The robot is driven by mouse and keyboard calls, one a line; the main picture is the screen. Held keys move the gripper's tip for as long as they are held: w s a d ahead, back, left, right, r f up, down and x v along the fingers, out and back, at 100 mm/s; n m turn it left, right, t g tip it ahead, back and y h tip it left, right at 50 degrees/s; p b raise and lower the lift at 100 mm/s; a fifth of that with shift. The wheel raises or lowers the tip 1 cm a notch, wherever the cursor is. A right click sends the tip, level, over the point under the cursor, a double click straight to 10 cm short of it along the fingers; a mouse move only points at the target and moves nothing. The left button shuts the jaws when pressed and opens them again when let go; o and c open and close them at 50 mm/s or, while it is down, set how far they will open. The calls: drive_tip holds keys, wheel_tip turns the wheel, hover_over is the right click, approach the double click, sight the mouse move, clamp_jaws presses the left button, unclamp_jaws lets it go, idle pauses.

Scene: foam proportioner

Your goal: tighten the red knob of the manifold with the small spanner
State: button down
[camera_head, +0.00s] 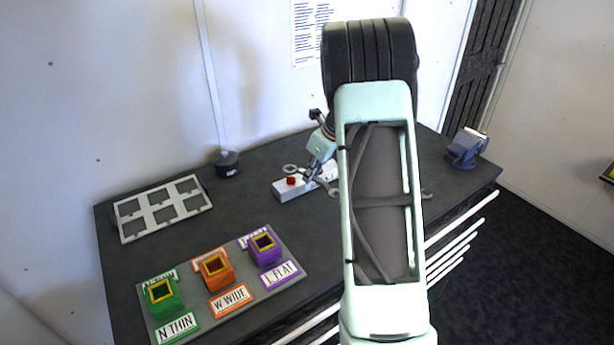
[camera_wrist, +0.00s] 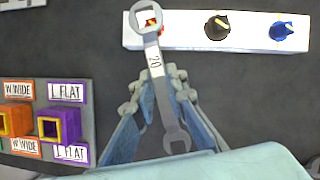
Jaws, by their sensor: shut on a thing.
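The white manifold (camera_head: 289,193) lies on the dark bench, and the wrist view shows it (camera_wrist: 185,37) along the top. Its red knob (camera_head: 291,181) is at its left end. My gripper (camera_wrist: 158,84) is shut on a grey spanner (camera_wrist: 173,132) with a white "20" label. The spanner's ring end points at the manifold. In the wrist view the ring overlaps the red knob (camera_wrist: 151,25), partly hiding it. In the head view the ring (camera_head: 290,169) appears just above the knob, not seated around it. My arm hides part of the manifold in the head view.
The manifold also has a black knob (camera_wrist: 217,26) and a blue knob (camera_wrist: 281,31). A grey board (camera_head: 290,282) with green, orange and purple sockets lies at the front left. A slotted frame (camera_head: 125,228), a dark round pot (camera_head: 226,163) and a blue-grey vise-like object (camera_head: 466,150) stand on the bench.

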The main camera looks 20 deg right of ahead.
drive_tip(key=shift+w+f, duration=0.15)
drive_tip(key=shift+w, duration=0.05)
